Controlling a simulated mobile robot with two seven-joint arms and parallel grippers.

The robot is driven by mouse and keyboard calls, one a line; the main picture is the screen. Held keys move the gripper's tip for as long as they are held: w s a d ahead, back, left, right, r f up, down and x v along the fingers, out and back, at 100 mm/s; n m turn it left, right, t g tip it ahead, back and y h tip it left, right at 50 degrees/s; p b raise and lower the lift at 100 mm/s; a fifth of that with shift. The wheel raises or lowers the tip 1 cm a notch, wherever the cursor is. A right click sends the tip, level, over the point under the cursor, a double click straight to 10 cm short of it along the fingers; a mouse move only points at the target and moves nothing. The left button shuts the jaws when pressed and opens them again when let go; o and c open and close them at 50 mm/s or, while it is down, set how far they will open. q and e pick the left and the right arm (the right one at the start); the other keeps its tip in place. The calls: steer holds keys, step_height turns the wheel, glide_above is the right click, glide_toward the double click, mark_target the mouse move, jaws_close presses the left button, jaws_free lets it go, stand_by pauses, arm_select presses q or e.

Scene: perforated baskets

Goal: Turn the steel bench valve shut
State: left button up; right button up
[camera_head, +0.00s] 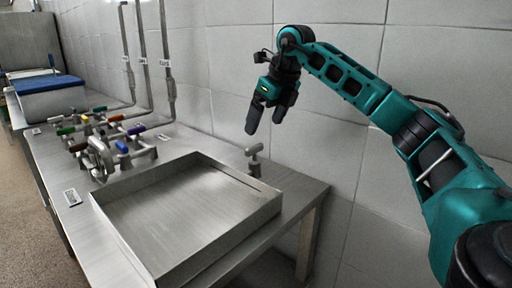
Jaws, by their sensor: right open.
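A small steel valve (254,158) with a grey handle on a short stem stands at the right end of the metal bench (300,190), close to the wall, just behind the steel tray. My right gripper (265,124) points downward with its two dark fingers apart and empty. In the picture it shows just above the valve's handle, apart from it. The depth between them is hard to judge. My left gripper is out of view.
A shallow steel tray (127,238) fills the bench front. To its left stands a cluster of pipes and valves with coloured handles (122,147). Vertical pipes (169,80) run up the wall. A blue-lidded box (50,84) is at the far left.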

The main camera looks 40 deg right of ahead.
mark_target(256, 146)
steer(key=b+x, duration=0.1)
steer(key=x, duration=0.7)
steer(key=shift+c, duration=0.2)
steer(key=c, duration=1)
steer(key=shift+r, duration=0.1)
